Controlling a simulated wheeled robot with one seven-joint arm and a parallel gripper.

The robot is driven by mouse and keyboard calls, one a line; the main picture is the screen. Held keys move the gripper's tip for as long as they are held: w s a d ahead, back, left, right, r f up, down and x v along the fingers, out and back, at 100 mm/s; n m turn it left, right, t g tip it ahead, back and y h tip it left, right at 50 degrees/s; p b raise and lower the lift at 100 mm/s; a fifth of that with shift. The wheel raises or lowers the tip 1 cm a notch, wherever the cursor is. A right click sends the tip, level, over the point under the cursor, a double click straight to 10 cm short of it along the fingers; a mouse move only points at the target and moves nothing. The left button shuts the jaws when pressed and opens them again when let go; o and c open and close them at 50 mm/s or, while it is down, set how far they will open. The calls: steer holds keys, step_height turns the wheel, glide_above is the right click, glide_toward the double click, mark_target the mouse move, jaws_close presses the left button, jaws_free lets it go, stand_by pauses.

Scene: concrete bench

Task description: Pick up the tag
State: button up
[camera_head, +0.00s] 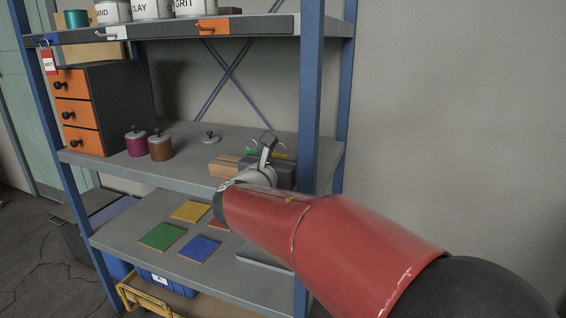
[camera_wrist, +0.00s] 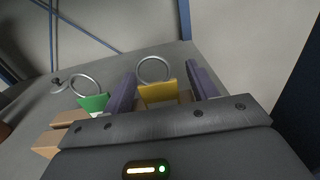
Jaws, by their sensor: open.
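A yellow tag (camera_wrist: 158,93) with a metal ring (camera_wrist: 155,69) stands between my gripper's fingers in the wrist view. My gripper (camera_wrist: 162,88) is open, one purple finger on each side of the tag; I see no clear contact. A green tag (camera_wrist: 93,103) with its own ring (camera_wrist: 86,85) is to the left, outside the fingers. In the head view the yellow tag (camera_head: 279,156) and green tag (camera_head: 251,153) show small beside my gripper (camera_head: 267,150) on the middle shelf. A red tag (camera_head: 48,62) hangs at the upper left of the rack.
Wooden blocks (camera_head: 225,165) lie left of my gripper. A grey lid (camera_head: 210,137), two lidded jars (camera_head: 160,148) and an orange drawer unit (camera_head: 75,112) stand further left. The rack's blue post (camera_head: 311,95) rises close to the right. Coloured tiles (camera_head: 162,236) lie below.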

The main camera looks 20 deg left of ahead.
steer(key=c, duration=1.1)
steer(key=shift+o, duration=0.2)
